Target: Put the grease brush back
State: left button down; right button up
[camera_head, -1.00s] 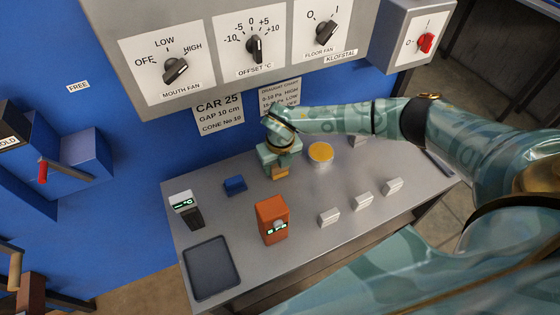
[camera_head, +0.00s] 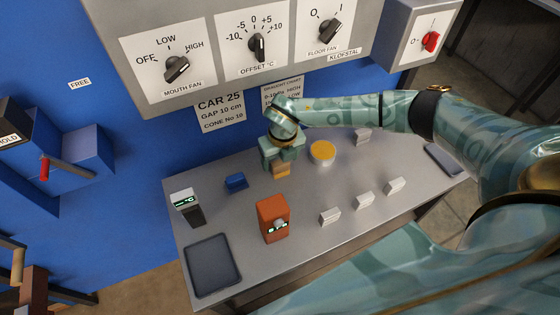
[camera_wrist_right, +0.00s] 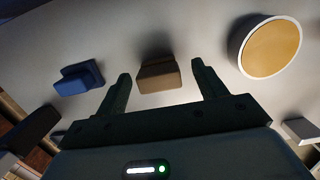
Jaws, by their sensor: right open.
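A tan-brown stepped block (camera_head: 281,171) stands on the grey bench below my right gripper (camera_head: 280,160). It may be the grease brush, but I cannot tell for sure. In the right wrist view the brown block (camera_wrist_right: 159,76) shows between the two spread fingers of my right gripper (camera_wrist_right: 161,76). The gripper is open and holds nothing. A round tin with a yellow-orange top (camera_head: 322,151) stands just right of the gripper; the tin also shows in the wrist view (camera_wrist_right: 270,48). My left gripper is not in view.
A blue block (camera_head: 236,182) lies left of the gripper. A black-and-white meter (camera_head: 186,205), an orange device (camera_head: 272,218) and a dark tray (camera_head: 212,266) stand toward the left and front. Several white blocks (camera_head: 364,201) sit at right. A dark pad (camera_head: 443,158) lies at the far right. A control panel (camera_head: 215,78) overhangs the back.

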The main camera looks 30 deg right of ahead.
aim_at(282, 164)
jog(key=r, duration=0.3)
jog(key=r+p, duration=0.1)
jog(key=r, duration=0.2)
jog(key=s+r, duration=0.1)
jog(key=r, duration=0.1)
jog(key=shift+r+p, duration=0.4)
jog(key=shift+s+r, duration=0.1)
jog(key=shift+r, duration=0.2)
